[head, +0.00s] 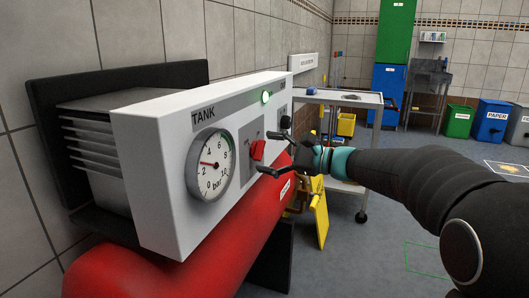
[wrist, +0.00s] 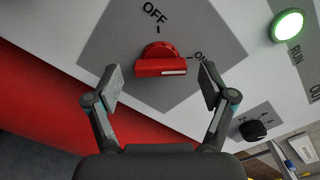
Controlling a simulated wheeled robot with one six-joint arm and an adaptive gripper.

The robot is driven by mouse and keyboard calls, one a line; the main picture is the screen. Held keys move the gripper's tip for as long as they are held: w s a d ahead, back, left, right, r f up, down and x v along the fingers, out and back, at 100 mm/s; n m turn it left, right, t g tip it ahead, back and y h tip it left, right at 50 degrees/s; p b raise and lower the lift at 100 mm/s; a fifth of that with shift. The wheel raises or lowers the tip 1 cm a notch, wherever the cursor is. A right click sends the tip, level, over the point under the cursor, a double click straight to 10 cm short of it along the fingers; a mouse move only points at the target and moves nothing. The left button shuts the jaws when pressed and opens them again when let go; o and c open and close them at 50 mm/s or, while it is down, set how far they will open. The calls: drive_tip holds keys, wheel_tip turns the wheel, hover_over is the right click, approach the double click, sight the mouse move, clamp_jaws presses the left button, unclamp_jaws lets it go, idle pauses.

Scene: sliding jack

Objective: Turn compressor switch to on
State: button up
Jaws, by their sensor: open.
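The red compressor switch (wrist: 160,60) sits on a grey plate marked OFF and ON in the wrist view. Its bar lies nearly level in that picture, with the white mark on its right half, toward the ON side. It also shows in the head view (head: 258,149) on the panel front. My gripper (wrist: 160,85) is open, with one finger on each side of the switch and a gap on both sides. In the head view my gripper (head: 272,153) is close in front of the switch. A green lamp (wrist: 287,25) marked RUN is lit.
The white panel (head: 160,170) carries a TANK gauge (head: 212,164) with its needle between 2 and 4. A black knob (wrist: 254,130) is right of the switch. The red tank (head: 180,255) lies below. A cart (head: 345,98) stands behind; floor at right is mostly clear.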

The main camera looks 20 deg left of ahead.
drive_tip(key=d, duration=1)
drive_tip(key=shift+s+d, duration=0.4)
drive_tip(key=s+d+f+n+h, duration=0.2)
drive_tip(key=s+d+f+h, duration=0.15)
drive_tip(key=f, duration=0.45)
drive_tip(key=s+d+f+n+h, duration=0.2)
drive_tip(key=s+f+h, duration=0.3)
drive_tip(key=f, duration=0.3)
drive_tip(key=s+d+f+n+t+h, duration=0.1)
drive_tip(key=s+d+n+t+h, duration=0.3)
drive_tip(key=s+d+h, duration=0.5)
drive_tip(key=shift+s+d+n, duration=1)
drive_tip(key=shift+s+d, duration=4.05)
drive_tip(key=shift+s, duration=0.8)
